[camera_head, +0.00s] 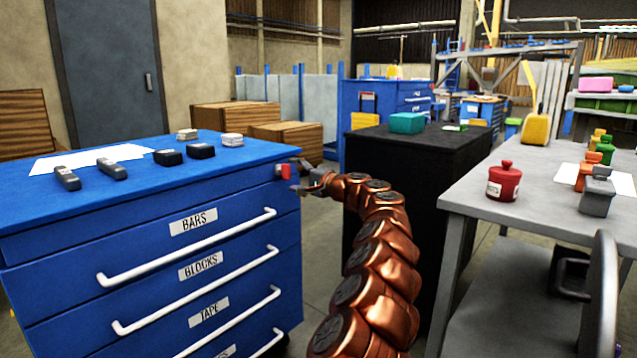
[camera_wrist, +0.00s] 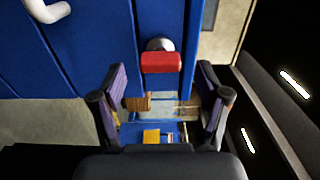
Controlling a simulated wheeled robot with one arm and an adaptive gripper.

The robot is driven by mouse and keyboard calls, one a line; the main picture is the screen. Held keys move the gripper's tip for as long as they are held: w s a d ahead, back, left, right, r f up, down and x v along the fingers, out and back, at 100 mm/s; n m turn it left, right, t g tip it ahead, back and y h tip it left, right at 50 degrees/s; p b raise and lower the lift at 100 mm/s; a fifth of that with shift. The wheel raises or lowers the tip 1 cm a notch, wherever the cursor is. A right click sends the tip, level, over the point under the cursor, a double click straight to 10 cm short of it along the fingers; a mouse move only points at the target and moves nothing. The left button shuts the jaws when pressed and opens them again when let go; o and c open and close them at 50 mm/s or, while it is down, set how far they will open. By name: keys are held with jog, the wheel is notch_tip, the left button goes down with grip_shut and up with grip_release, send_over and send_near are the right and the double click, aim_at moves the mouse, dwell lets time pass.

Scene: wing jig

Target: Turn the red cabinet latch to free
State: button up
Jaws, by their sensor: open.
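The red cabinet latch (camera_head: 285,171) sits at the upper right corner of the blue cabinet's (camera_head: 150,225) drawer face. In the wrist view the red latch (camera_wrist: 161,63) is a short bar lying level across the picture, on a round grey mount (camera_wrist: 160,44). My gripper (camera_head: 299,178) is at the cabinet's right corner, close to the latch. In the wrist view my gripper (camera_wrist: 163,104) is open, with its two fingers to the left and right below the latch. Nothing is between the fingers, and the latch appears apart from them.
White drawer handles (camera_head: 190,247) stick out from the cabinet front below the latch. Dark blocks (camera_head: 168,157) and bars lie on the cabinet top. A black cabinet (camera_head: 425,160) stands behind my arm. A grey table (camera_head: 540,205) with a red canister (camera_head: 504,182) is at right.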

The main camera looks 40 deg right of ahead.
jog(key=v, duration=0.9)
dwell(0.3)
dwell(0.4)
